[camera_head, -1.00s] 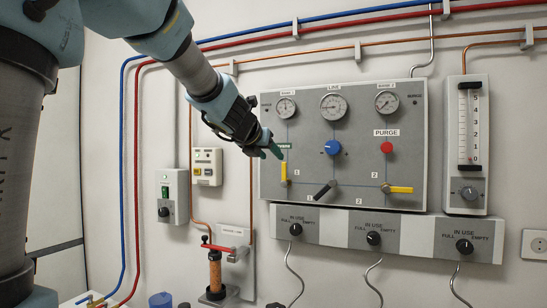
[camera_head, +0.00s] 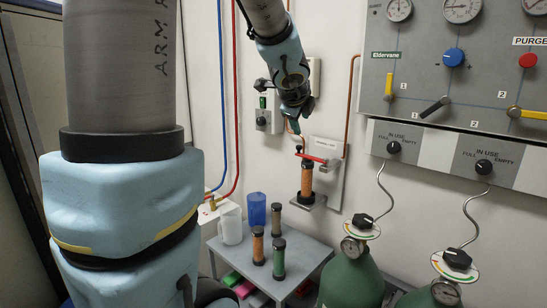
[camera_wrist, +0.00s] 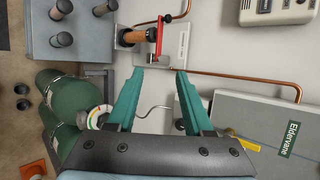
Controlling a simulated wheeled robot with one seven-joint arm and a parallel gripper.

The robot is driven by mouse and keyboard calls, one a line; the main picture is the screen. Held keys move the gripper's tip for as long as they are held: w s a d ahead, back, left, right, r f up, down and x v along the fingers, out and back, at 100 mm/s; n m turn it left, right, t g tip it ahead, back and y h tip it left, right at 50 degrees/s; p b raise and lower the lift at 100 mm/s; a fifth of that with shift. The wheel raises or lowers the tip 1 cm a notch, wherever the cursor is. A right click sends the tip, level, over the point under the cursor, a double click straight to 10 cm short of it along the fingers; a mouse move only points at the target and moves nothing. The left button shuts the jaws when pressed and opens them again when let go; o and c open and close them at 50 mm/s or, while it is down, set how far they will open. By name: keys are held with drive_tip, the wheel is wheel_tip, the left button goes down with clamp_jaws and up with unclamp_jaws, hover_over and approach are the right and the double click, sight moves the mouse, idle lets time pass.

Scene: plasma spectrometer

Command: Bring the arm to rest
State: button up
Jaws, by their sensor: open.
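My gripper (camera_head: 295,128) hangs from my arm, pointing down, left of the grey gas panel (camera_head: 465,62) in the head view. It is just above the red-handled bracket (camera_head: 306,157) with the orange cartridge (camera_head: 307,182). In the wrist view my gripper (camera_wrist: 161,72) has its two green fingers spread apart. I cannot tell from the views how far the fingertips are from the bracket.
A grey side table (camera_head: 318,247) below holds several cartridges, a white jug (camera_head: 231,228) and a blue cup (camera_head: 256,209). Green gas cylinders (camera_head: 352,278) stand at the lower right. A wall switch box (camera_head: 264,120) is close to my gripper.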

drive_tip(key=s+a+f+n+g+y, duration=0.2)
drive_tip(key=s+a+f+n, duration=0.3)
drive_tip(key=a+f+n, duration=0.35)
drive_tip(key=s+a+f+n+g, duration=0.3)
drive_tip(key=s+f+n, duration=0.2)
drive_tip(key=s+n, duration=0.2)
drive_tip(key=s+a+f+n+g, duration=0.3)
drive_tip(key=s+f+n, duration=0.2)
drive_tip(key=s+n, duration=0.3)
drive_tip(key=shift+s+f+y, duration=0.15)
drive_tip(key=shift+f+y, duration=0.05)
drive_tip(key=shift+y, duration=0.1)
